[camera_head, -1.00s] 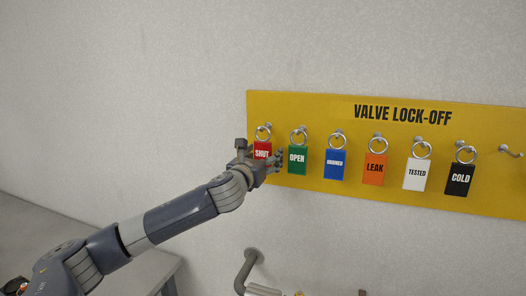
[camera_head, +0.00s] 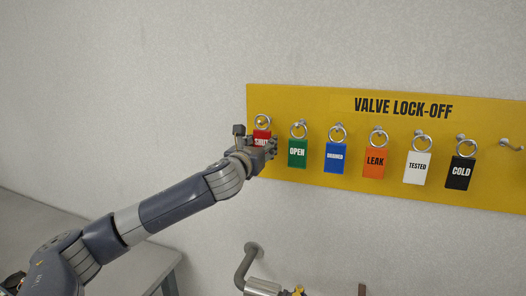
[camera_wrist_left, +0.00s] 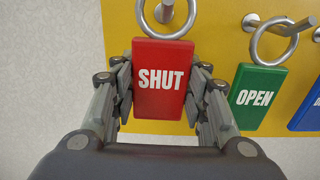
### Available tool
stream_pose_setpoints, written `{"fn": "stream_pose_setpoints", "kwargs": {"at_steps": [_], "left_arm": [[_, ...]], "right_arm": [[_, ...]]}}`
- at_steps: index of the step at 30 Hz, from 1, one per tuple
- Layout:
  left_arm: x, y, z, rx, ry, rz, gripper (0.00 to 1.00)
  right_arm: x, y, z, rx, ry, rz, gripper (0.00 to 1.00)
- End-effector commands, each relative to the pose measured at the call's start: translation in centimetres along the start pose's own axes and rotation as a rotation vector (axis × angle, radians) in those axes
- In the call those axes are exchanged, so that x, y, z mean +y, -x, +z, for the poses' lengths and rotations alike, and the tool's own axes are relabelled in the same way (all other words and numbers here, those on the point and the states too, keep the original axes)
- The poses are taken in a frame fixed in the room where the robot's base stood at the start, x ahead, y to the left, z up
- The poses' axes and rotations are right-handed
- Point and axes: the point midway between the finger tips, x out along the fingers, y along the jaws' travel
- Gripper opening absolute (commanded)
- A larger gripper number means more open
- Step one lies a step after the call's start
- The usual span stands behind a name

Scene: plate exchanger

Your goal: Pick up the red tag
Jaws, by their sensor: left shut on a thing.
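The red tag (camera_wrist_left: 160,79), marked SHUT, is upright in the left wrist view with a metal ring (camera_wrist_left: 147,22) at its top. A peg shows at the ring, and I cannot tell whether the ring still rests on it. My left gripper (camera_wrist_left: 161,105) has a finger on each side of the tag and is shut on it. In the head view the left gripper (camera_head: 262,146) covers the lower part of the red tag (camera_head: 262,134) at the left end of the yellow board (camera_head: 400,198). My right gripper is not in view.
To the right hang a green OPEN tag (camera_head: 297,153), blue tag (camera_head: 335,158), orange LEAK tag (camera_head: 374,164), white TESTED tag (camera_head: 417,167) and black COLD tag (camera_head: 460,173). An empty hook (camera_head: 509,144) is at far right. A grey pipe (camera_head: 245,265) is below.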

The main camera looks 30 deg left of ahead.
Motion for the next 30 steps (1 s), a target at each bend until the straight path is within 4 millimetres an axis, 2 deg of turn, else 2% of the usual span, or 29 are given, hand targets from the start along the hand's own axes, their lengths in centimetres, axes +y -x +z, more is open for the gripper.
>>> {"fn": "stream_pose_setpoints", "kwargs": {"at_steps": [1, 8, 18, 24, 30], "left_arm": [[0.0, 0.8, -0.6, 0.003, -0.003, -0.001, 0.2], [0.0, 5.2, -0.6, 0.001, -0.005, -0.001, 0.2], [0.0, 13.7, -0.5, 0.001, -0.005, 0.0, 0.2], [0.0, 16.4, -0.3, 0.003, -0.002, 0.0, 0.2], [0.0, 17.2, -0.2, 0.003, -0.001, 0.0, 0.2]], "right_arm": [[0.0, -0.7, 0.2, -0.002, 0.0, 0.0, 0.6], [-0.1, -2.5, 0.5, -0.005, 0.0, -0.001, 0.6], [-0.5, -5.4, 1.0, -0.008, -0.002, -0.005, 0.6], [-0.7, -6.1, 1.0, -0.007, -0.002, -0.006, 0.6], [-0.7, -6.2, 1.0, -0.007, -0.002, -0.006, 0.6]]}}
